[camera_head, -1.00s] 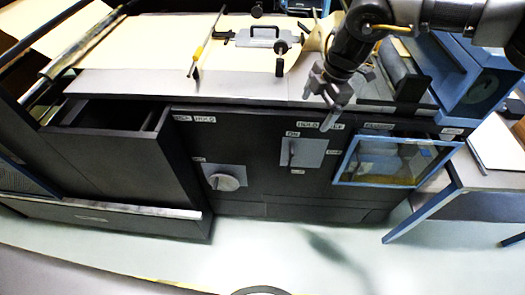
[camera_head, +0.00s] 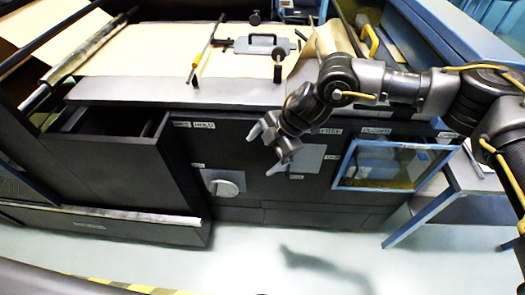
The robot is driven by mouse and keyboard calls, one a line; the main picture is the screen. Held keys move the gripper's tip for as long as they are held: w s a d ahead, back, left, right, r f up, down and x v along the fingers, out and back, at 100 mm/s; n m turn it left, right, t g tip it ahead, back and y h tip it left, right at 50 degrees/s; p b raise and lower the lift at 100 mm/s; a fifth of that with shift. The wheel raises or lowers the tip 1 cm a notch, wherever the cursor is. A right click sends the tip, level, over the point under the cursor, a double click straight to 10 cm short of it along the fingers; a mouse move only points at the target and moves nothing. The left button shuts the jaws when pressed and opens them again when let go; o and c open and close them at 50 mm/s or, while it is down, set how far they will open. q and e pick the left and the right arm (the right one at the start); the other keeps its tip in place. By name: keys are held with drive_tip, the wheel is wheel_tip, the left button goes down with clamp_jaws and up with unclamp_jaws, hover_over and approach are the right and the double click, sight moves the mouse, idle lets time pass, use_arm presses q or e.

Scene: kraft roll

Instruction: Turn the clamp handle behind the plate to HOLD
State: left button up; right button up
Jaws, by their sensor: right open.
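A grey square plate (camera_head: 308,160) sits on the dark front panel, partly covered by my right gripper. The dark upright handle on this plate is hidden behind the gripper now. My right gripper (camera_head: 264,151) is open and empty, with its fingers spread in front of the panel just left of the plate. I cannot tell whether it touches anything. A small label (camera_head: 330,131), probably reading FREE, shows above the plate. Another label (camera_head: 204,126), which seems to read HOLD, is farther left. My left gripper is not in view.
A round pale knob (camera_head: 226,188) sits on another plate at lower left. A blue-framed window (camera_head: 385,165) is right of the gripper. An open drawer (camera_head: 105,120) is at left. A handled tool (camera_head: 262,45) lies on the pale worktop. The floor in front is clear.

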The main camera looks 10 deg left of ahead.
drive_tip(key=shift+s+a, duration=0.15)
drive_tip(key=shift+a, duration=0.05)
